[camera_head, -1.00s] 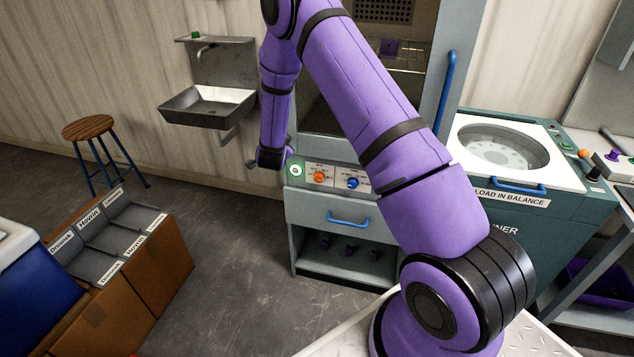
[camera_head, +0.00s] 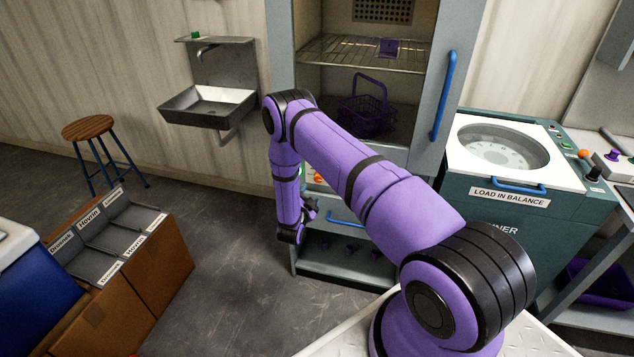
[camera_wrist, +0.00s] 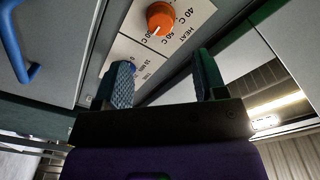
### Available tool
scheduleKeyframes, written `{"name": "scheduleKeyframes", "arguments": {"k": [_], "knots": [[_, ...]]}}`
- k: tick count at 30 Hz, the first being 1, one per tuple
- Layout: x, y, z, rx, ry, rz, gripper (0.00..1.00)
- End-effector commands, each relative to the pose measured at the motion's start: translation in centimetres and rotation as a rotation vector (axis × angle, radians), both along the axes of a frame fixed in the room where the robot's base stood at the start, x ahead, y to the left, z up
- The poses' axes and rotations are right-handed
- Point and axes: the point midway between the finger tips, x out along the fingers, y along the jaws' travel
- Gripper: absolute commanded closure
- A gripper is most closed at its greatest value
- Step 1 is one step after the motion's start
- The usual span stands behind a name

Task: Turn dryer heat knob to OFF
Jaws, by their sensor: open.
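The orange heat knob (camera_wrist: 160,18) sits on the dryer's white label plate (camera_wrist: 195,22) at the top of the wrist view, with "HEAT" and temperature marks beside it. Its white pointer mark faces a temperature label; no OFF mark is readable. In the head view, a bit of the orange knob (camera_head: 318,178) shows behind my arm. My gripper (camera_wrist: 162,72) is open and empty, with its teal fingers apart and the knob beyond them, not between them. In the head view, my gripper (camera_head: 313,208) is low in front of the dryer, partly hidden by my arm.
The dryer's blue drawer handle (camera_head: 345,219) is right of my gripper. The open cabinet above holds a purple basket (camera_head: 367,108). A blue door handle (camera_head: 443,95) stands out at right. Floor left of the dryer is clear as far as the boxes (camera_head: 135,275).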

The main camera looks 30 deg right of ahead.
Motion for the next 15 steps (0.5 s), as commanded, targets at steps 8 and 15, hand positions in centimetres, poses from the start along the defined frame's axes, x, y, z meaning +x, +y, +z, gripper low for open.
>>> {"name": "scheduleKeyframes", "arguments": {"k": [8, 15], "knots": [[3.0, -3.9, 0.1, 0.001, -0.001, -0.001, 0.35], [5.0, -6.5, 0.0, 0.000, 0.001, -0.001, 0.35]]}}
